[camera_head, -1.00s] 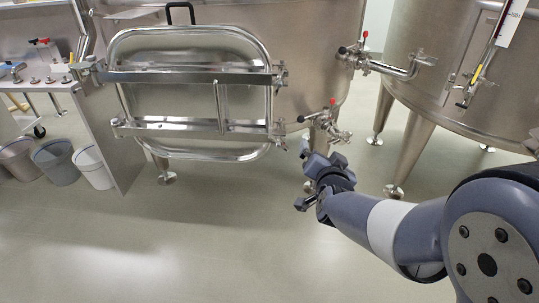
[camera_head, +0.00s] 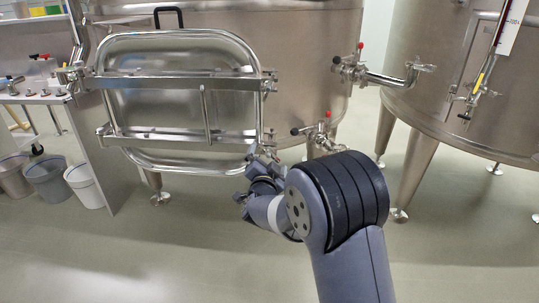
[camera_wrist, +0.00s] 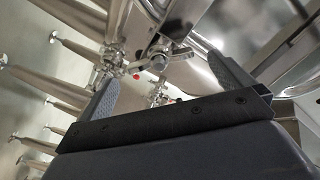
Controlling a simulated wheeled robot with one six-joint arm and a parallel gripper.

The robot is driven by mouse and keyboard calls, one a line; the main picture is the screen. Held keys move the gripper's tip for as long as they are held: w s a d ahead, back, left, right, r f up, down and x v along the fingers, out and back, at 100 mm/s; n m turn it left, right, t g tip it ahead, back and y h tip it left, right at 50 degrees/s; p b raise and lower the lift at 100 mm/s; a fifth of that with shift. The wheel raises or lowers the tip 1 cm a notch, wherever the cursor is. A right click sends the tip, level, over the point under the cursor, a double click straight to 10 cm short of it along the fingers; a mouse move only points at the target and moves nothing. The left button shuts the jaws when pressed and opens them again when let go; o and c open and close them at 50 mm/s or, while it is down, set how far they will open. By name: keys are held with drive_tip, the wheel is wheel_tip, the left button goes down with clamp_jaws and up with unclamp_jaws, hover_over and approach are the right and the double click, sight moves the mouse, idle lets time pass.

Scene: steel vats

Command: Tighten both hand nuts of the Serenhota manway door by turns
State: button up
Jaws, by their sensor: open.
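The Serenhota manway door (camera_head: 160,105) is a rounded steel door on the front of the vat. It lies against its frame, with two horizontal crossbars and an upright handle. The upper hand nut (camera_head: 271,78) is at the right end of the upper crossbar. The lower hand nut (camera_head: 268,139) is at the right end of the lower crossbar, just above my gripper (camera_head: 258,168). In the wrist view my gripper (camera_wrist: 163,72) is open and empty. A winged steel nut (camera_wrist: 165,52) shows beyond and between its fingers; contact cannot be seen.
A valve with a red knob (camera_head: 325,128) sticks out right of the lower nut, close to my arm. Another valve (camera_head: 352,66) is higher up. A second vat (camera_head: 455,75) stands at right. Buckets (camera_head: 85,185) stand under the bench at left. The front floor is clear.

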sight(270, 154)
drive_tip(key=shift+w, duration=2.35)
drive_tip(key=shift+c, duration=0.2)
drive_tip(key=c, duration=0.9)
